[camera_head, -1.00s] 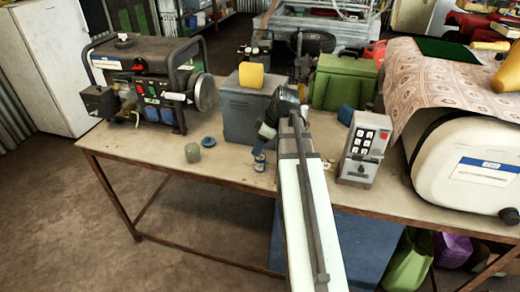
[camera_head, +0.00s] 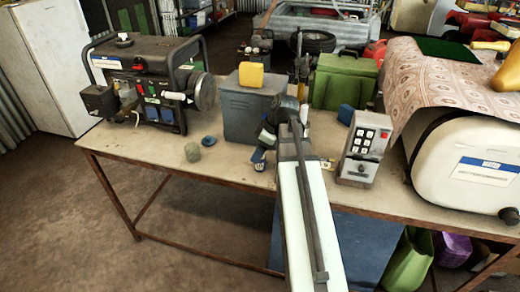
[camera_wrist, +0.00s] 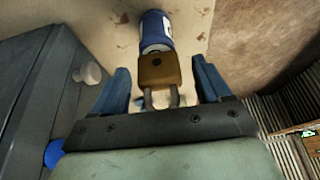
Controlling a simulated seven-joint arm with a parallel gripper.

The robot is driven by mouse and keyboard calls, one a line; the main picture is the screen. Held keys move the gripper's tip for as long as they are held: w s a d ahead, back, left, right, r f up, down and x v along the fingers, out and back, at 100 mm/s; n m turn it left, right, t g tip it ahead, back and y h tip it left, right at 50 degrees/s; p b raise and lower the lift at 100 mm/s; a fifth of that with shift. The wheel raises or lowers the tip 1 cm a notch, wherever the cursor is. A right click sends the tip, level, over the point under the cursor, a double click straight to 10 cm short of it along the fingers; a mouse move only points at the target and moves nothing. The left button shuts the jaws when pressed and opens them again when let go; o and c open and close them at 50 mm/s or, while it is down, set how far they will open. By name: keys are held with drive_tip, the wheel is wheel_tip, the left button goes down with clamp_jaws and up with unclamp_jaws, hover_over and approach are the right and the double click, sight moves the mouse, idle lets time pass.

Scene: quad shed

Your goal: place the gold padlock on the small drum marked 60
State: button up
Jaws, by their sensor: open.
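The gold padlock (camera_wrist: 158,70) shows in the wrist view between the two blue fingers of my gripper (camera_wrist: 162,82). Its shackle points toward the gripper palm. The fingers are open, with a gap on both sides of the padlock. A small blue drum with a pale rim (camera_wrist: 155,28) is just beyond the padlock body. I cannot tell whether the padlock rests on it, and no number is readable. In the head view my gripper (camera_head: 262,150) is low over the table, right of the grey box's front, and the padlock is not clear there.
The table (camera_head: 225,178) holds a grey box (camera_head: 245,118) with a yellow block on top (camera_head: 251,75). A generator (camera_head: 145,85) stands left. A grey-green cylinder (camera_head: 192,152) and small blue object (camera_head: 209,142) lie in front. A keypad box (camera_head: 360,150) stands right.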

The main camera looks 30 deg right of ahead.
drive_tip(key=shift+r, duration=0.1)
drive_tip(key=v, duration=1.2)
drive_tip(key=shift+w+a, duration=0.1)
idle(0.5)
